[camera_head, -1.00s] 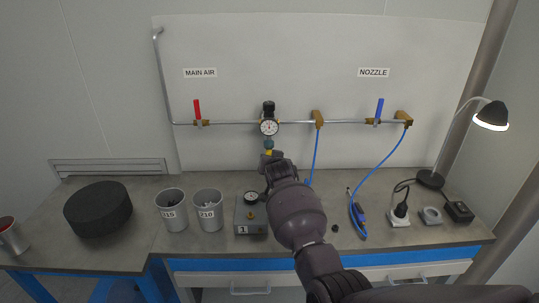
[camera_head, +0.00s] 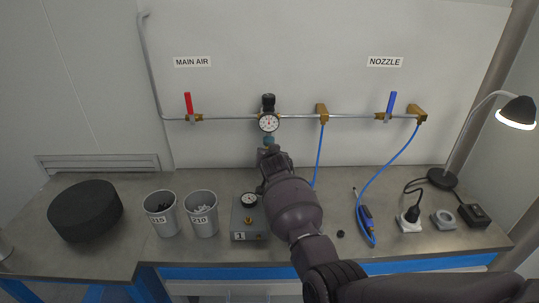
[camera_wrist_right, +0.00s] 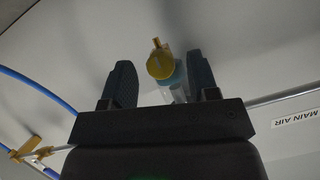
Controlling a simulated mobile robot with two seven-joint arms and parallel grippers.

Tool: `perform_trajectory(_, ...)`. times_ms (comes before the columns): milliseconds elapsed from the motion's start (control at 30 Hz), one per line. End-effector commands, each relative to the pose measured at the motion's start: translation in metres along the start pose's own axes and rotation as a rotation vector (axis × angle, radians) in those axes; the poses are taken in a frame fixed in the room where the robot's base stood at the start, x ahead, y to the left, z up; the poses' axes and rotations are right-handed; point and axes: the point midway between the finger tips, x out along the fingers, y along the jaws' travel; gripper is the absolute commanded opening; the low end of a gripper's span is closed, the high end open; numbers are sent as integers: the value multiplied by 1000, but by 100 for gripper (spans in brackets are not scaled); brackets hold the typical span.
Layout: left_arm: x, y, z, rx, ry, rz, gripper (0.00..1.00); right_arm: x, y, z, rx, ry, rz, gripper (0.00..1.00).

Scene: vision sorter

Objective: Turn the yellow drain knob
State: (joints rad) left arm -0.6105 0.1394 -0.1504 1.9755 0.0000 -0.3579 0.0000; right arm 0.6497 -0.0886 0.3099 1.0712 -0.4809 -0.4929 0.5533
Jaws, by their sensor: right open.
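The yellow drain knob (camera_wrist_right: 160,64) shows in the right wrist view between the two dark fingers of my right gripper (camera_wrist_right: 161,75). The fingers are apart, with a gap visible on each side of the knob. A clear teal filter bowl (camera_wrist_right: 179,88) shows beside the knob. In the head view my right gripper (camera_head: 267,151) is just below the teal bowl (camera_head: 268,140) under the round gauge (camera_head: 268,123). The gripper hides the knob there. My left gripper is in neither view.
A red-handled valve (camera_head: 189,104) is left of the gauge; a blue-handled valve (camera_head: 390,105) and blue hose (camera_head: 380,165) are right. Below are a grey gauge box (camera_head: 248,218), two cups (camera_head: 161,214) (camera_head: 202,214) and a black disc (camera_head: 85,210). A lamp (camera_head: 515,113) stands right.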

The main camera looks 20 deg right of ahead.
Motion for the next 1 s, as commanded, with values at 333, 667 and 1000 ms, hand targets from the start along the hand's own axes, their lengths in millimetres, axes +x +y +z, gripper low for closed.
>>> perform_trajectory(333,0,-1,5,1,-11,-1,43,0,0,0,0,0,0,8)
perform_trajectory(667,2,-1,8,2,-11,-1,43,0,0,0,-36,1,15,5)
perform_trajectory(1000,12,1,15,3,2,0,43,1,-2,0,-243,5,99,5)
